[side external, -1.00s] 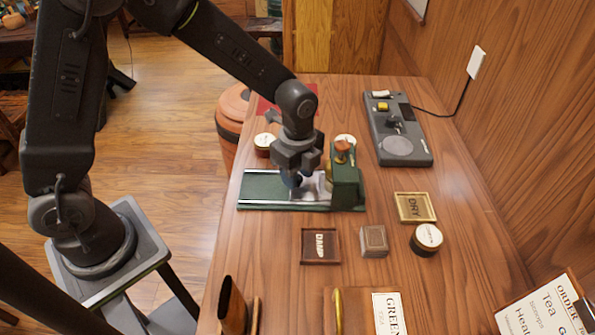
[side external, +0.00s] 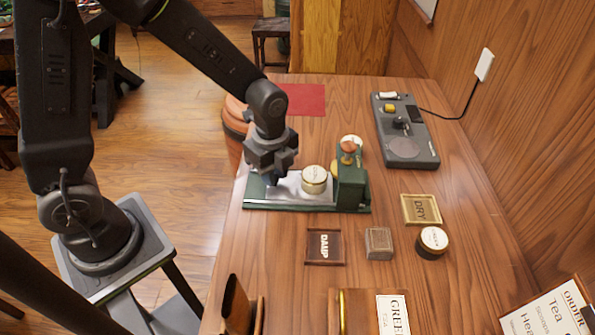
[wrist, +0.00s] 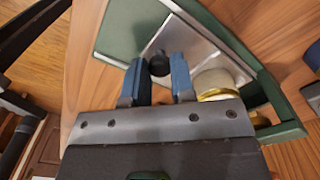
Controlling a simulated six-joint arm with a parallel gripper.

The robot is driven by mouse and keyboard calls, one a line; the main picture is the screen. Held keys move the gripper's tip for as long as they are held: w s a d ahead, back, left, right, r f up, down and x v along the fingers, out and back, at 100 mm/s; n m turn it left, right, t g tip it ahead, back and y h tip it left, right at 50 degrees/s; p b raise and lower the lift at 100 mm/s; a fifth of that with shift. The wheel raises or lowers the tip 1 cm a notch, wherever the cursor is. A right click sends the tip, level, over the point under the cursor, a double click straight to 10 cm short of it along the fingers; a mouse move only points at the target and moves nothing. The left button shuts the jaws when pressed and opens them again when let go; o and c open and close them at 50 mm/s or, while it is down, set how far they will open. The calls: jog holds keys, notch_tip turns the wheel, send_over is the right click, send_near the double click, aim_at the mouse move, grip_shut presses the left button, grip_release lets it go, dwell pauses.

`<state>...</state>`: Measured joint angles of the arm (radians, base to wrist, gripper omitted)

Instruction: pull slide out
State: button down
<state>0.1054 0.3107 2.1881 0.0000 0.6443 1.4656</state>
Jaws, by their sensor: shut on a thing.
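The green press (side external: 352,190) has a long green base, and a silver slide (side external: 288,190) lies along it. A cream-topped tin with a gold rim (side external: 314,180) sits on the slide, just left of the press's upright block. My gripper (side external: 277,184) is low over the slide's left part. In the wrist view my two blue-grey fingers (wrist: 158,82) are closed around the slide's small black knob (wrist: 158,62). The silver slide (wrist: 195,40) also shows there, with the tin (wrist: 214,84) right of the fingers. The fingertips are partly hidden in the side view.
A grey device (side external: 405,135) with a round plate stands at the back right. A DAMP tray (side external: 324,247), a small block (side external: 378,243), a DRY tray (side external: 421,209) and a round tin (side external: 431,242) lie in front and right. A red mat (side external: 303,98) lies behind.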

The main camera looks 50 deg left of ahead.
jog(key=s+a, duration=0.3)
jog(key=c, duration=1)
grip_release()
jog(key=shift+o, duration=0.2)
notch_tip(320, 180, up, 14)
